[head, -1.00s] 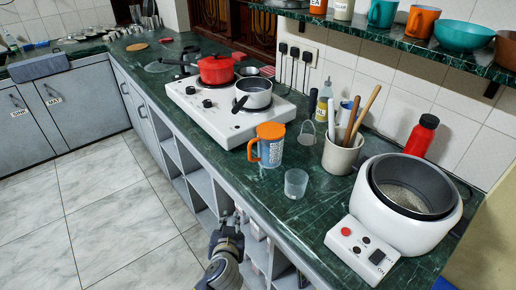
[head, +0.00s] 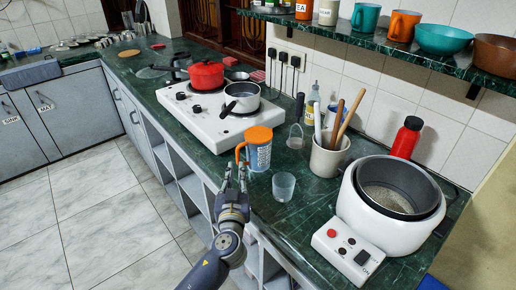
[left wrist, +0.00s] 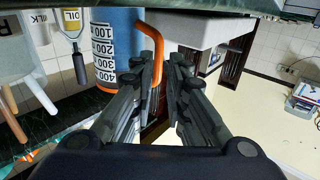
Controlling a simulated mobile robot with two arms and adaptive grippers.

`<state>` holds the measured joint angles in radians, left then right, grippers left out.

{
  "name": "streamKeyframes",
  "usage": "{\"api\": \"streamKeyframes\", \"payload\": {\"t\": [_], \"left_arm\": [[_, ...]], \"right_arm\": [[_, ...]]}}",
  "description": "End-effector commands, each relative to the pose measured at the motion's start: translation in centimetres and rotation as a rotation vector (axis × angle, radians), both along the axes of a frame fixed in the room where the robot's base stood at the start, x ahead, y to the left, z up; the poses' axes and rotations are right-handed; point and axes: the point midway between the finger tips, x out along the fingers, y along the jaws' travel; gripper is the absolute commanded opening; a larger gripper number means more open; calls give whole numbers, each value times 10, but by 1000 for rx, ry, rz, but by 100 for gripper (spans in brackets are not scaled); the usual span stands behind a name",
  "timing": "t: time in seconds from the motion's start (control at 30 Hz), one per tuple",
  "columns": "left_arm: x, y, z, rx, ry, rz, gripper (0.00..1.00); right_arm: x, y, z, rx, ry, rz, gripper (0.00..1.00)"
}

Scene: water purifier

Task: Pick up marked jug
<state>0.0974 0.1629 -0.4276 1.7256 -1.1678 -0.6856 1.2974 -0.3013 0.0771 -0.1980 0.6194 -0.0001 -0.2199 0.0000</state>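The marked jug (head: 258,153) is blue with an orange lid and handle, upright on the green counter in front of the stove. In the left wrist view the jug (left wrist: 112,50) appears upside down, with its white measuring scale visible. My left gripper (head: 236,170) is just left of and in front of the jug, at the handle side. In the left wrist view the gripper (left wrist: 165,72) has its fingers apart, with the orange handle (left wrist: 157,40) close to the left finger. Whether they touch is unclear. My right gripper is not in view.
A clear glass (head: 283,187) stands right of the jug. A utensil pot (head: 327,161) and a white cooker (head: 392,210) are further right. The white stove (head: 205,125) holds a red pot (head: 206,76) and a pan (head: 242,97). The counter's front edge lies below the gripper.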

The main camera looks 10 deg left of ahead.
Motion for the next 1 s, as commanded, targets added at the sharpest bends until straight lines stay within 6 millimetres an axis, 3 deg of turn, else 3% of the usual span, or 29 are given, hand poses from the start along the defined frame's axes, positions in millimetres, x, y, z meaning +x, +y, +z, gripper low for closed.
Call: {"api": "streamKeyframes", "payload": {"t": [0.63,0.97,1.0], "left_arm": [[66,13,6,2,2,1,14],[71,14,4,-1,3,0,14],[71,14,4,-1,3,0,10]], "right_arm": [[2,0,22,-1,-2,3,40],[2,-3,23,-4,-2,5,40],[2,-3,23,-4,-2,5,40]]}}
